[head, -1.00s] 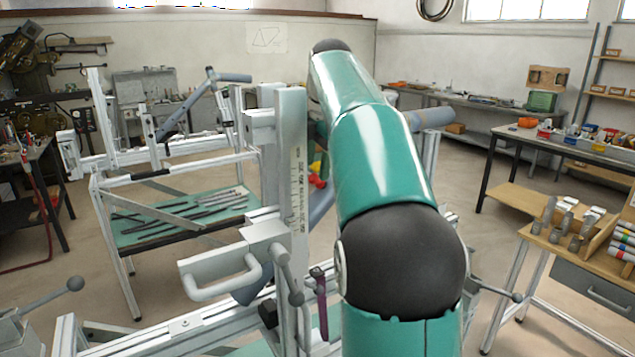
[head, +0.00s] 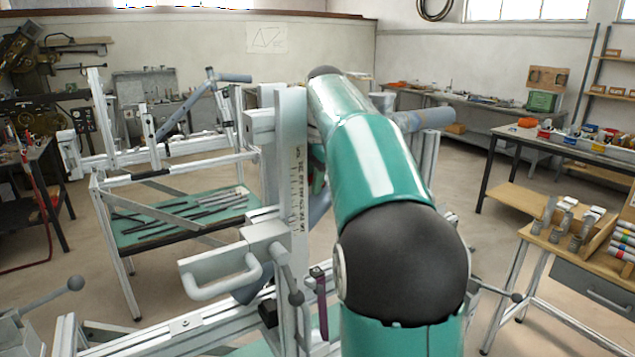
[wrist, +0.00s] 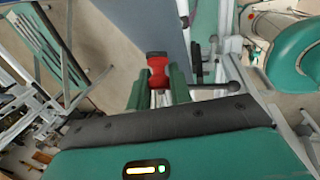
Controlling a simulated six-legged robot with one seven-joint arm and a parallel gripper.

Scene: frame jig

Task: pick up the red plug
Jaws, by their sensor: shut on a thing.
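The red plug (wrist: 158,68) shows in the wrist view, a small red body with a dark end. My gripper (wrist: 158,76) is shut on it, with one green finger on each side. Behind the plug is a wide grey-blue surface (wrist: 150,25); I cannot tell whether the plug touches it. In the head view my green arm reaches forward past the upright post, and the gripper and plug are hidden behind the arm and post.
An upright metal post with a scale (head: 292,165) stands close left of my arm. A clamp handle (head: 222,278) and aluminium rails lie in front. A frame table (head: 180,225) with rods is at left. A wooden bench (head: 560,250) with fittings is at right.

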